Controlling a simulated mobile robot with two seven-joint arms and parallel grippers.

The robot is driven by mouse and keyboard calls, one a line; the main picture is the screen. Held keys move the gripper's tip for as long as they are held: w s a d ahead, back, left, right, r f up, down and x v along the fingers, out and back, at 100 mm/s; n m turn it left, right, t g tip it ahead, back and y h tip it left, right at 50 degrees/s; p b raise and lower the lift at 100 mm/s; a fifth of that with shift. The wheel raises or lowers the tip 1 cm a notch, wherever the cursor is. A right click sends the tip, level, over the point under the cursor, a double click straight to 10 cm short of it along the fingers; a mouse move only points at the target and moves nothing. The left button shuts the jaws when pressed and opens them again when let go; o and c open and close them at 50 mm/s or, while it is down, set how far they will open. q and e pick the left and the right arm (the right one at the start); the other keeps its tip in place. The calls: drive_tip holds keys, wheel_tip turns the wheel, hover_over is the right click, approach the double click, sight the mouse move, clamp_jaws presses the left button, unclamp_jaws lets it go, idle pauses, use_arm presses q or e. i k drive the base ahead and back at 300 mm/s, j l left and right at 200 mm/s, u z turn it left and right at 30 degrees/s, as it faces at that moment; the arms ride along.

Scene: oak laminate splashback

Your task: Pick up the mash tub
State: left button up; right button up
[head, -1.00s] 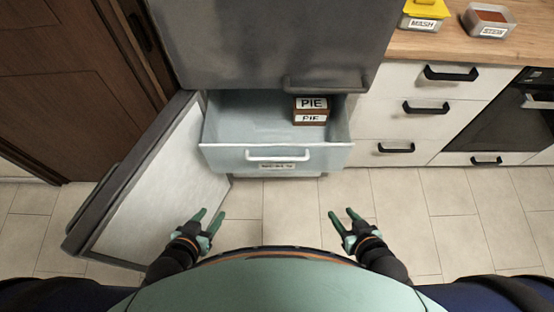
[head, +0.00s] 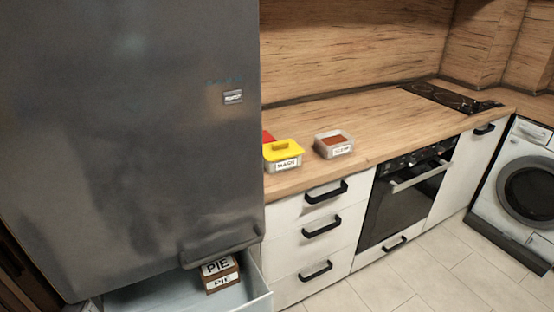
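The mash tub (head: 284,156) has a yellow lid and a white label reading MASH. It stands on the wooden worktop (head: 370,110) at its left end, close beside the grey fridge (head: 130,130). Something red shows behind its lid, partly hidden. Neither of my grippers is in the head view now.
An open-topped stew tub (head: 334,145) with reddish-brown contents stands right of the mash tub. Below the fridge, an open freezer drawer (head: 260,299) holds stacked PIE boxes (head: 219,273) and juts out. The worktop's middle is clear. An oven (head: 410,192) and washing machine (head: 518,190) stand right.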

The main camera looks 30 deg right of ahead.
sight(271, 167)
drive_tip(key=l+u, duration=0.2)
drive_tip(key=u, duration=0.15)
drive_tip(key=l+u, duration=0.25)
drive_tip(key=u, duration=0.15)
drive_tip(key=l+u, duration=0.2)
drive_tip(key=u, duration=0.15)
drive_tip(key=l+u, duration=0.15)
drive_tip(key=l, duration=0.15)
drive_tip(key=k+l+u, duration=0.15)
drive_tip(key=l, duration=0.15)
drive_tip(key=k+l+u, duration=0.1)
drive_tip(key=l, duration=0.15)
drive_tip(key=k+l, duration=0.1)
drive_tip(key=l, duration=0.2)
drive_tip(key=k+l+u, duration=0.1)
drive_tip(key=l, duration=0.2)
drive_tip(key=k+l, duration=0.2)
drive_tip(key=l+u, duration=0.05)
drive_tip(key=l, duration=0.05)
